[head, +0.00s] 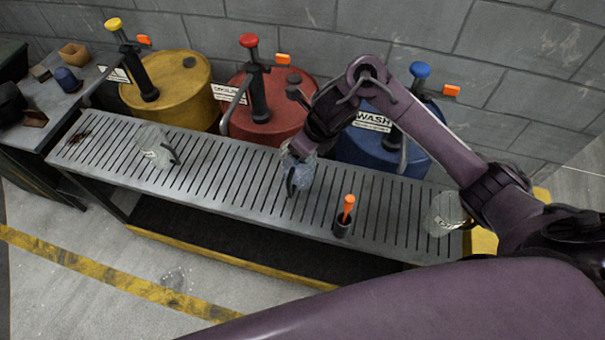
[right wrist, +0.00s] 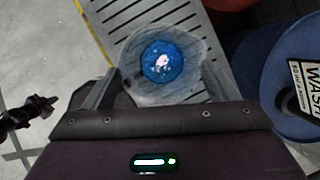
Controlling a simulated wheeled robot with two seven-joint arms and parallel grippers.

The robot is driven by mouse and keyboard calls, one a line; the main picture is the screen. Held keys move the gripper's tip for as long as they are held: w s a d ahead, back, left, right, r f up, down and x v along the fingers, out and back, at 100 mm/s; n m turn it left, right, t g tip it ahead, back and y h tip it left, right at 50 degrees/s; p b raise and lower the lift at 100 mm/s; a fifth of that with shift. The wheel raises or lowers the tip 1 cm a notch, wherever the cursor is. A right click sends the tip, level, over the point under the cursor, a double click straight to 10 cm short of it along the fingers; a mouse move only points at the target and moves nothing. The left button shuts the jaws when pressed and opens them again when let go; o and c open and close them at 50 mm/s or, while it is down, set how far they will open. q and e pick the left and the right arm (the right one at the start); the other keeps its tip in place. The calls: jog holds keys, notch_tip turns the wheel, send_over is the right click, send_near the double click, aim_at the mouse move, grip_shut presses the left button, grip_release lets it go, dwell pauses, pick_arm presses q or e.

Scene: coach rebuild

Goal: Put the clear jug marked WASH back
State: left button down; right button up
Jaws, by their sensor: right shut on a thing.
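My right gripper (head: 299,153) is shut on a clear jug (head: 302,176) over the middle of the slotted bench (head: 225,172). In the right wrist view the jug (right wrist: 190,88) sits between the fingers (right wrist: 158,92), its mouth toward the camera and blue liquid inside. Its dark handle shows in the head view, but I cannot read any marking on it. I cannot tell if its base touches the slats. Two other clear jugs stand on the bench, one at the left (head: 152,146) and one at the right end (head: 444,214).
Yellow (head: 185,85), red (head: 290,112) and blue (head: 400,160) drums with pumps stand behind the bench; the blue drum's label reads WASH. A dark cup with an orange-handled tool (head: 347,208) stands right of the held jug. Bare slats lie left of it.

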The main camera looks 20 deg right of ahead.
notch_tip(320, 180, down, 4)
jog(key=shift+f, duration=0.25)
pick_arm(q)
jog(key=shift+w+f, duration=0.35)
jog(key=shift+f, duration=0.2)
pick_arm(e)
jog(key=shift+f, duration=2.05)
pick_arm(q)
jog(key=shift+f+b, duration=0.15)
jog(key=shift+b, duration=0.15)
pick_arm(e)
jog(key=shift+f, duration=0.1)
jog(key=o, duration=1.4)
jog(key=shift+c, duration=0.2)
